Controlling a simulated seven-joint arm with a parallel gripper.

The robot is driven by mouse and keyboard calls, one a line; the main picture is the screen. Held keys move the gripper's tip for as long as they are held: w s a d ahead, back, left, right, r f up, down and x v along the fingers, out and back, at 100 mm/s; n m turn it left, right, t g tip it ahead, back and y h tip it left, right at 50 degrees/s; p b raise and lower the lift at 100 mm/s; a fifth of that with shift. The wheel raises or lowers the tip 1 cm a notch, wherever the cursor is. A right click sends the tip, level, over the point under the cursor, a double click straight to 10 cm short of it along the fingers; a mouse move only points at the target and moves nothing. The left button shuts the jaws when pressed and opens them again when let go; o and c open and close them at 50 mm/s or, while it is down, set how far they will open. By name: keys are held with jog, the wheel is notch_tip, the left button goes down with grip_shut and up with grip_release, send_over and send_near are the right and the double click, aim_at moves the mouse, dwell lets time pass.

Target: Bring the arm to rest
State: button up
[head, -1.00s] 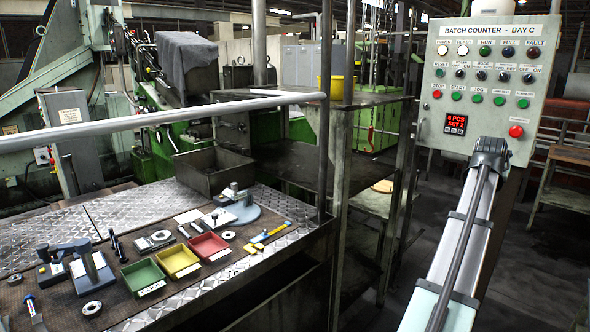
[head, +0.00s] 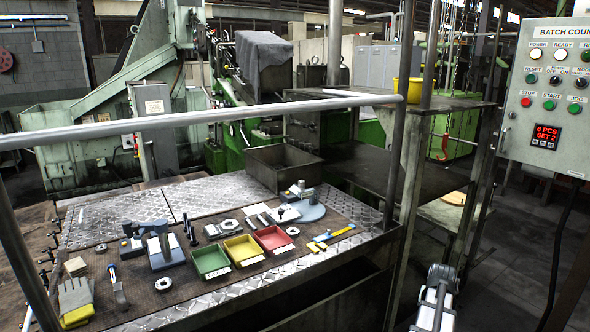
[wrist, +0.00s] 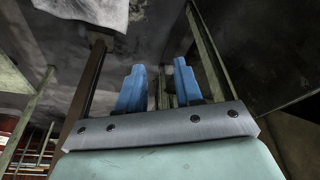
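My gripper (wrist: 160,78) shows in the wrist view as two blue fingers standing apart with a gap between them. It is open and nothing is held. Past the fingers are dark surfaces, posts and a pale object at the top left. In the head view only part of my arm (head: 437,300) shows at the bottom right, right of the bench and low in the picture. My gripper cannot be made out in that view.
A bench (head: 215,290) holds green (head: 210,261), yellow (head: 243,249) and red (head: 273,239) trays, tools and gloves (head: 75,300). A rail (head: 200,120) crosses above it. A batch counter panel (head: 550,95) stands at the right. Floor shows between bench and panel.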

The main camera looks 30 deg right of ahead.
jog(key=w+a+f+n+g+y, duration=0.1)
jog(key=a+f+n, duration=0.1)
jog(key=a+f, duration=0.7)
jog(key=w+a+f+n+g+y, duration=0.15)
jog(key=a+f, duration=0.45)
jog(key=a, duration=0.6)
jog(key=w+a+f+n+y, duration=0.1)
jog(key=w+a+f+y, duration=0.1)
jog(key=a+f, duration=0.7)
jog(key=s+a+f+n+g, duration=0.2)
jog(key=s+a, duration=0.3)
jog(key=a, duration=0.5)
jog(key=s+a+f+n+g+h, duration=0.1)
jog(key=s+a+f+n, duration=0.2)
jog(key=a, duration=0.7)
jog(key=s+a+f+n+g, duration=0.2)
jog(key=s+a+f, duration=0.3)
jog(key=a, duration=0.5)
jog(key=shift+s+a+f+n+g, duration=0.15)
jog(key=shift+s+f+n+g, duration=0.3)
jog(key=shift+s, duration=0.75)
jog(key=shift+r+h, duration=0.1)
jog(key=shift+h, duration=0.15)
